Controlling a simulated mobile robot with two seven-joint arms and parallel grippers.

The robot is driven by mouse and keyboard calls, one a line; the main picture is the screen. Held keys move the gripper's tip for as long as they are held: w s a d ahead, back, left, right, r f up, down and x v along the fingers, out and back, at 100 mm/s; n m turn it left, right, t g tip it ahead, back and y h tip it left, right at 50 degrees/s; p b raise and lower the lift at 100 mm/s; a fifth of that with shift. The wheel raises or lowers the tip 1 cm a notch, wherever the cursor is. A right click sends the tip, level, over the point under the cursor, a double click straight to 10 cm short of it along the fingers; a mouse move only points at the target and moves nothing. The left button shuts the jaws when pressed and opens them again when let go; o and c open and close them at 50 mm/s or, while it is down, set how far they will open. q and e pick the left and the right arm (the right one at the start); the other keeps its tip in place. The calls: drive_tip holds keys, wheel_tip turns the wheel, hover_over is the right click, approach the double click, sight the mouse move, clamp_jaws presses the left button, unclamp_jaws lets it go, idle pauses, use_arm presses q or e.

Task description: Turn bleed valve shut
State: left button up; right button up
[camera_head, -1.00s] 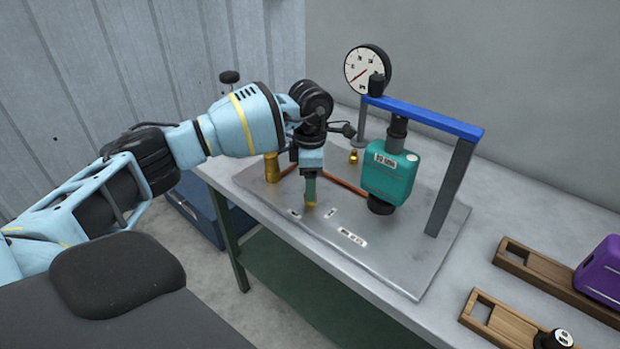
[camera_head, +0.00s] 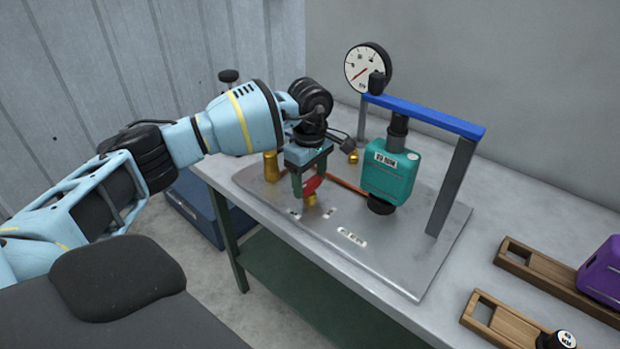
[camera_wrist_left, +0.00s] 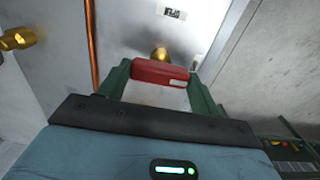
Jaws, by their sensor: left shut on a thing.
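The bleed valve has a red handle (camera_head: 313,185) above a brass body (camera_head: 310,200) on the metal plate. My left gripper (camera_head: 305,193) points down over the valve, with its green fingers on either side of the handle. In the left wrist view the red handle (camera_wrist_left: 160,73) spans crosswise between the two fingers, and the gripper is shut on it. A brass part (camera_wrist_left: 160,54) shows just beyond the handle. A dial gauge (camera_head: 366,70) with a red needle stands at the back of the plate. My right gripper is not in view.
A copper pipe (camera_head: 347,185) runs behind the valve on the metal plate (camera_head: 400,265). Wooden holders (camera_head: 550,270) and a purple object (camera_head: 605,272) lie at the right.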

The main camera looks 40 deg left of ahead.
sight(310, 182)
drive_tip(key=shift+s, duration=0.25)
use_arm(q)
drive_tip(key=o, duration=1)
wheel_tip(310, 182, up, 6)
drive_tip(key=shift+r, duration=0.9)
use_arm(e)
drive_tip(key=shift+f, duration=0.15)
